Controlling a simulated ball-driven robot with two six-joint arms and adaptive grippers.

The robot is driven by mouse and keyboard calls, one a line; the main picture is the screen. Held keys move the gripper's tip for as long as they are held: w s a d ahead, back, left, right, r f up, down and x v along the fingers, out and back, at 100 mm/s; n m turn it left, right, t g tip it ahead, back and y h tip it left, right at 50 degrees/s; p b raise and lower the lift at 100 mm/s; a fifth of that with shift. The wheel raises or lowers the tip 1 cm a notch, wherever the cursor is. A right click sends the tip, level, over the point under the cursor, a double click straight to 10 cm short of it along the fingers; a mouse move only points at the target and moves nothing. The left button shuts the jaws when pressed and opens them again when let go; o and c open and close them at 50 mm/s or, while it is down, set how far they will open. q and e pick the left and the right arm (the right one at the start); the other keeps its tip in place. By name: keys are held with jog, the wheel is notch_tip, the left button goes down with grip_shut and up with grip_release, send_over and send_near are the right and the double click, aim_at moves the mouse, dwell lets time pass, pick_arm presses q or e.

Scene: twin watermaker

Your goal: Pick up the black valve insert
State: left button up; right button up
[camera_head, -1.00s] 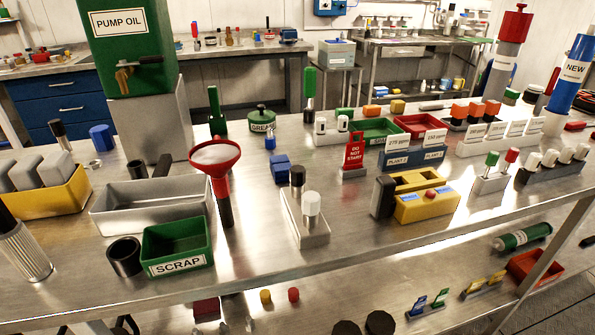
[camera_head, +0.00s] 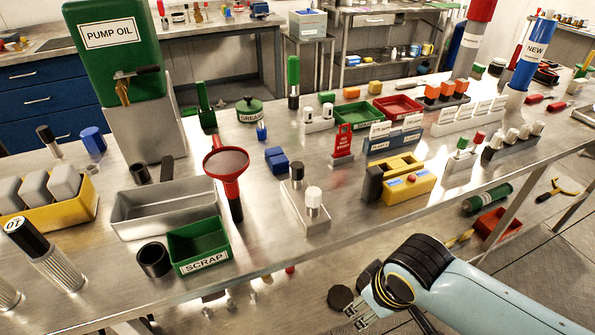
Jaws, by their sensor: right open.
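A small black-capped insert (camera_head: 297,172) stands upright at the back of a pale metal block (camera_head: 290,205) near the middle of the bench. It looks like the black valve insert, though I cannot be sure. A white-capped insert (camera_head: 313,198) stands in front of it in the same block. My right gripper (camera_head: 358,306) is at the lower middle right, in front of and below the bench edge. It is open, apart from the insert, and I see nothing between its fingers. My left gripper is not in view.
A red funnel (camera_head: 227,165) stands left of the block, beside the green scrap bin (camera_head: 200,248). A yellow and black device (camera_head: 405,183) sits to its right. The bench front strip right of the block is clear. A red tray (camera_head: 490,226) lies on the lower shelf.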

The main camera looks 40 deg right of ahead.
jog(key=w+r+m+p, duration=0.1)
jog(key=w+r+p, duration=0.15)
jog(key=r, duration=0.55)
jog(key=w+r+m+p, duration=0.1)
jog(key=w+r+p, duration=0.15)
jog(key=r, duration=0.65)
jog(key=m+g+y, duration=0.1)
jog(key=m+g, duration=0.2)
jog(key=m, duration=0.7)
send_near(297, 165)
jog(key=shift+a, duration=0.15)
notch_tip(297, 165, down, 5)
jog(key=shift+f, duration=0.1)
jog(key=f+p, duration=0.1)
jog(key=f, duration=0.4)
jog(key=shift+d+f, duration=0.1)
jog(key=shift+d, duration=0.1)
jog(key=shift+s, duration=0.1)
grip_shut()
